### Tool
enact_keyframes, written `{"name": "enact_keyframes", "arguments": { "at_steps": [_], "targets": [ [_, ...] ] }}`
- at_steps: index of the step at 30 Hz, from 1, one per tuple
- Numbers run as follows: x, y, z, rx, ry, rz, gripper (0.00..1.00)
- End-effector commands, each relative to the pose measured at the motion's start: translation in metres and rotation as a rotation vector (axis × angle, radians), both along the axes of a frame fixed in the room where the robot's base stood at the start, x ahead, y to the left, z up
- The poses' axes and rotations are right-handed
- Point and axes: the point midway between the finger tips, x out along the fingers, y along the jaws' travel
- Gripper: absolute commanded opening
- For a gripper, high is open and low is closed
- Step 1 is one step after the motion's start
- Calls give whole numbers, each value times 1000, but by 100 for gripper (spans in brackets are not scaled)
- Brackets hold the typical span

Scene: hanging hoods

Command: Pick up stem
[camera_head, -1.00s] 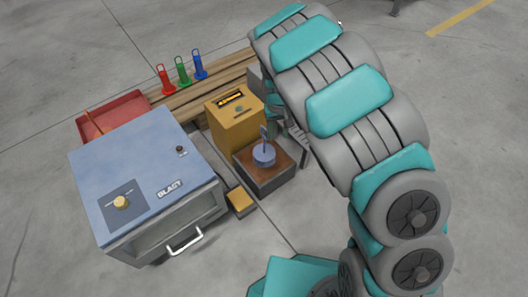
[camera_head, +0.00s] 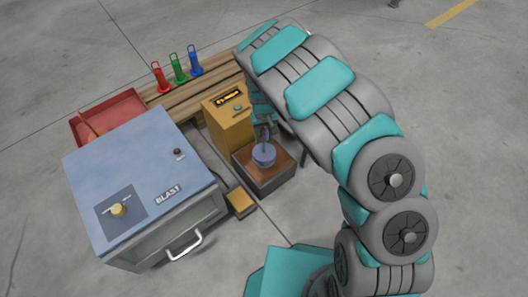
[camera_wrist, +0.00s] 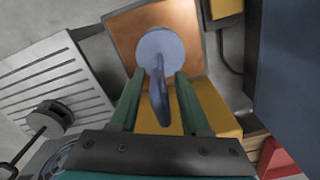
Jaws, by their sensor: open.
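The stem (camera_head: 266,136) is a thin grey-blue upright piece rising from a round blue-grey disc (camera_head: 264,157). The disc sits on the brown top of a dark square block (camera_head: 278,181). In the wrist view the stem (camera_wrist: 158,95) lies between the two green fingers of my gripper (camera_wrist: 159,76), with a gap visible on each side. The fingers are apart and hold nothing. The disc (camera_wrist: 161,46) shows just beyond the fingertips. In the head view my gripper (camera_head: 264,121) is at the stem's upper end, partly hidden by my arm.
A yellow box (camera_head: 229,122) stands right behind the block. A blue BLAST cabinet (camera_head: 140,170) is to the left, with a small yellow piece (camera_head: 240,201) between. Red, green and blue hoods (camera_head: 178,68) stand on wooden planks, near a red tray (camera_head: 115,112). Floor is free in front.

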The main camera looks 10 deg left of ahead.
Motion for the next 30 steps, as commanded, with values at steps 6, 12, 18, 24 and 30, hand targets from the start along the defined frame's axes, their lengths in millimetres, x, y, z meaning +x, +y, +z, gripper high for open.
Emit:
{"name": "enact_keyframes", "arguments": {
  "at_steps": [6,12,18,24,30],
  "targets": [
    [-1,0,-26,0,3,0,46],
    [-1,1,-27,1,0,0,46],
    [-1,1,-27,1,0,0,26],
    [-1,0,-27,0,1,-1,4],
    [-1,0,-27,0,1,-1,0]
  ]
}}
